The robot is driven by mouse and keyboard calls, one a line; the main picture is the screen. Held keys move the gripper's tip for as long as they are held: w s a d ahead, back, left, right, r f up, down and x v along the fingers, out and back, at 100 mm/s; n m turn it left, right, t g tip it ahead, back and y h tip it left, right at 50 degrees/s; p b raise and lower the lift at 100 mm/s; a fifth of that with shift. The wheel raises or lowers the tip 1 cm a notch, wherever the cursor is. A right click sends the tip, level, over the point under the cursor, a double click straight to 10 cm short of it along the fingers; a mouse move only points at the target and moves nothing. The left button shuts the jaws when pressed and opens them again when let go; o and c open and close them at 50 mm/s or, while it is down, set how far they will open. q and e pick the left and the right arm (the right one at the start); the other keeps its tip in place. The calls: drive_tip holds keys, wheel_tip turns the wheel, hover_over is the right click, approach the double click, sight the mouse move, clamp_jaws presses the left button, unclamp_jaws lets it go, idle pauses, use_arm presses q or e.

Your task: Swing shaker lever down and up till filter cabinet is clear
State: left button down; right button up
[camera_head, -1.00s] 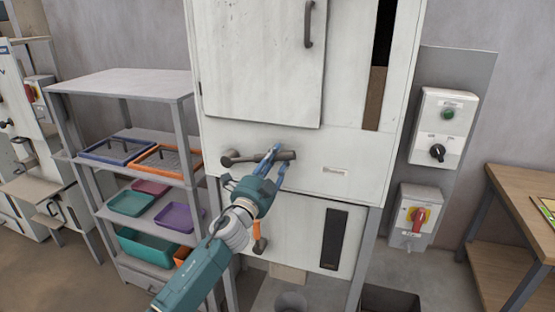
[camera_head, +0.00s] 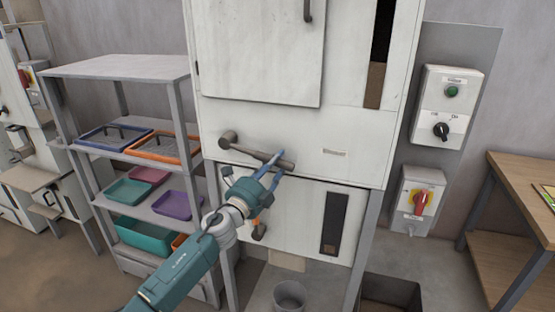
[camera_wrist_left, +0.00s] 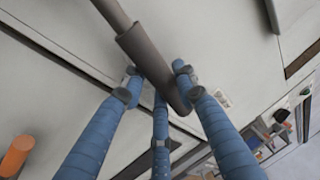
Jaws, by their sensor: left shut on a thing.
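The filter cabinet (camera_head: 355,125) is a tall pale metal box on legs in the middle of the head view. The shaker lever (camera_head: 245,148) is a dark bar on its front, pivoted at the left and sloping down to the right. My left gripper (camera_head: 272,168) is shut on the lever's thicker grip end. In the left wrist view its blue fingers (camera_wrist_left: 157,92) close around the grip of the lever (camera_wrist_left: 145,50). A dark vertical window (camera_head: 377,85) with brown matter in its lower part is at the cabinet's upper right. My right gripper is out of view.
A shelf (camera_head: 125,66) with coloured trays stands at the left. Switch boxes (camera_head: 440,115) are on the right wall panel. A wooden table (camera_head: 520,175) is at the far right. A grey bucket (camera_head: 289,296) stands on the floor below the cabinet.

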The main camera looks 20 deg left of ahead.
use_arm(q)
drive_tip(key=shift+a+f+m+h+b, duration=0.15)
drive_tip(key=shift+a+f+m+b, duration=0.1)
drive_tip(key=shift+f+m, duration=0.45)
drive_tip(key=shift+a+f+m+h+b, duration=0.2)
drive_tip(key=shift+f+m, duration=0.3)
drive_tip(key=shift+f, duration=0.3)
drive_tip(key=c, duration=1.3)
unclamp_jaws()
drive_tip(key=v, duration=1.2)
drive_tip(key=shift+r, duration=0.3)
